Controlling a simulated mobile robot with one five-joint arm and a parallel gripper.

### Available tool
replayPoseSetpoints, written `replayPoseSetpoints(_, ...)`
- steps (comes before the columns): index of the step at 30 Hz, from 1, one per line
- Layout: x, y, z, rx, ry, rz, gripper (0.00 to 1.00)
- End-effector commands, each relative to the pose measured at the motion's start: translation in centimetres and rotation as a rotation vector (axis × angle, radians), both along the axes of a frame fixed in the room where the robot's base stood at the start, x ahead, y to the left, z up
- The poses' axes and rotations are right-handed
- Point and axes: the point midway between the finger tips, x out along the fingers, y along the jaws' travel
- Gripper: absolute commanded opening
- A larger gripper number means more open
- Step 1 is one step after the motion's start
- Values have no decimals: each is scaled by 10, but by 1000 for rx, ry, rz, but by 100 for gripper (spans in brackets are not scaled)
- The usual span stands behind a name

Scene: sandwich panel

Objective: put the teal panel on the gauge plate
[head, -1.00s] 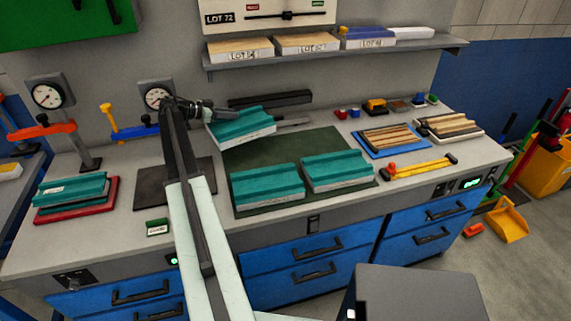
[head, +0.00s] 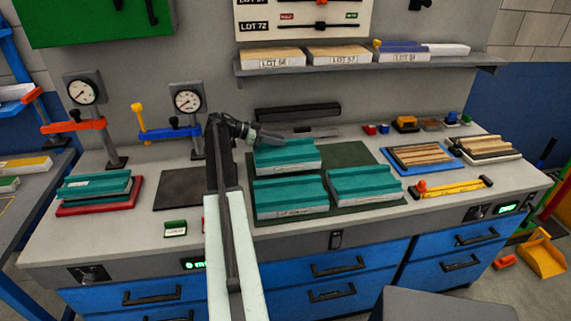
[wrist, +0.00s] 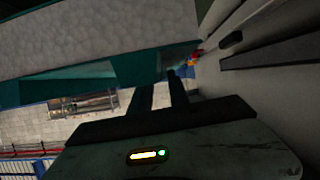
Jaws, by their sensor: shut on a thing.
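My gripper (head: 268,137) is shut on a teal panel (head: 287,152) with a ribbed top and pale core. The panel is over the back left of the dark green mat (head: 345,155); I cannot tell if it touches the mat. In the wrist view my fingers (wrist: 163,92) reach the teal edge, and the panel (wrist: 90,45) fills the upper left. Two more teal panels, the left (head: 290,196) and the right (head: 364,184), lie on the mat in front. A dark plate (head: 183,188), possibly the gauge plate, lies bare below a dial gauge (head: 187,101).
A teal panel (head: 95,186) lies on a red tray (head: 85,209) at left, below another gauge (head: 84,91). Blue (head: 404,170) and white (head: 497,158) trays with wooden-looking pieces stand at right. A shelf (head: 345,67) runs above. A small green-topped block (head: 175,228) stands near the front edge.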

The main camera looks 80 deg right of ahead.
Motion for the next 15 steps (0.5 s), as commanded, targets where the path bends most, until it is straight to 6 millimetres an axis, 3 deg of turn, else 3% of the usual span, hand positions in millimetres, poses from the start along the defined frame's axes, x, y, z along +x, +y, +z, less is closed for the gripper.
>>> replayPoseSetpoints(1,0,0,-15,0,1,0,0)
replayPoseSetpoints(6,0,0,-15,0,1,0,0)
replayPoseSetpoints(12,0,0,-49,0,1,0,0)
replayPoseSetpoints(15,0,0,-53,0,1,0,0)
